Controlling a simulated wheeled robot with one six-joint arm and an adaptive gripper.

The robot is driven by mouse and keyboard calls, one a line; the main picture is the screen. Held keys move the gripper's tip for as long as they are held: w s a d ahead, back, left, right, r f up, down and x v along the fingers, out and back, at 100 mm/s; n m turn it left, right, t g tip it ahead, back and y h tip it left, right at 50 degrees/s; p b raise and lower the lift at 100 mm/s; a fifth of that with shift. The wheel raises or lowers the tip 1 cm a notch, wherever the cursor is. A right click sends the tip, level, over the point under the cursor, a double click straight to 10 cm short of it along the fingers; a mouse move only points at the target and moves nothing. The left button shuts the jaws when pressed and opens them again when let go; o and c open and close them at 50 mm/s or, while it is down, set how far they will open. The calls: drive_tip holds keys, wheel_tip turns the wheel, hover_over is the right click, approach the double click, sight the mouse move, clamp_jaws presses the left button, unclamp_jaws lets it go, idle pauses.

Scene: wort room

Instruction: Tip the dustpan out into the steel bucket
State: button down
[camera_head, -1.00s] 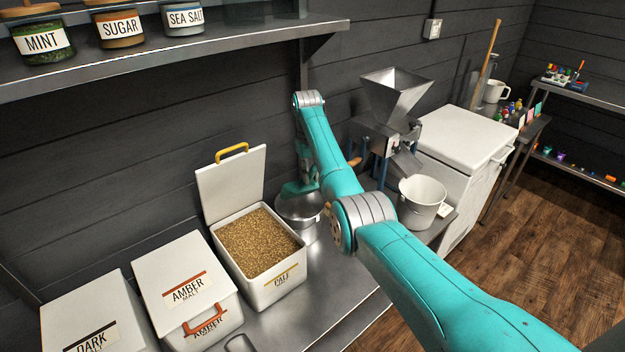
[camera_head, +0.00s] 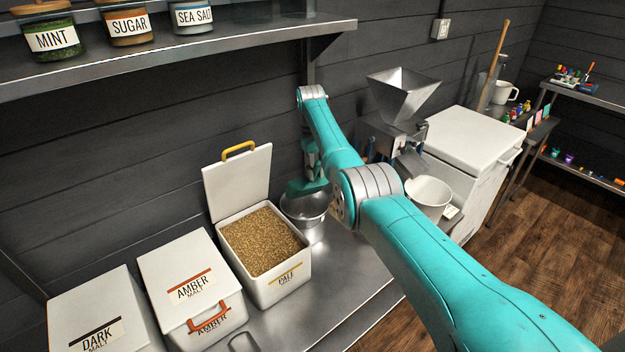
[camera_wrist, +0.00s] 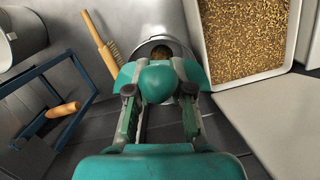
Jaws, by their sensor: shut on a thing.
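My gripper (camera_wrist: 158,100) is shut on the handle of a teal dustpan (camera_wrist: 202,74). The dustpan (camera_head: 303,188) hangs over the steel bucket (camera_head: 318,207) in the head view, its pan at or just above the rim. In the wrist view the bucket (camera_wrist: 172,41) shows beyond the pan, with a small patch of brown inside it. My gripper and the pan hide much of the bucket's mouth. I cannot tell whether anything lies on the pan.
The open pale malt bin (camera_head: 283,287) stands just left of the bucket, with its lid raised. The grain mill (camera_head: 403,95) and a white bucket (camera_head: 428,195) stand to the right. A wooden-handled brush (camera_wrist: 98,36) is near the bucket. Bare bench lies in front.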

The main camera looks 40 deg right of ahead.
sight(318, 171)
drive_tip(key=shift+t, duration=0.3)
drive_tip(key=shift+r, duration=0.1)
drive_tip(key=shift+s+a+r+t+h, duration=0.1)
drive_tip(key=shift+s+r+t+h, duration=0.1)
drive_tip(key=shift+t, duration=0.55)
drive_tip(key=shift+s+r+t+h, duration=0.15)
drive_tip(key=shift+r+t+h, duration=0.05)
drive_tip(key=shift+t, duration=0.6)
drive_tip(key=shift+s+a+r+t+h, duration=0.1)
drive_tip(key=shift+s+r+t+h, duration=0.1)
drive_tip(key=shift+t, duration=0.55)
drive_tip(key=t, duration=0.1)
drive_tip(key=r+t, duration=0.1)
drive_tip(key=t, duration=0.1)
drive_tip(key=shift+s+h, duration=0.35)
drive_tip(key=shift+h, duration=0.05)
drive_tip(key=shift+r+t, duration=0.35)
drive_tip(key=shift+t, duration=0.55)
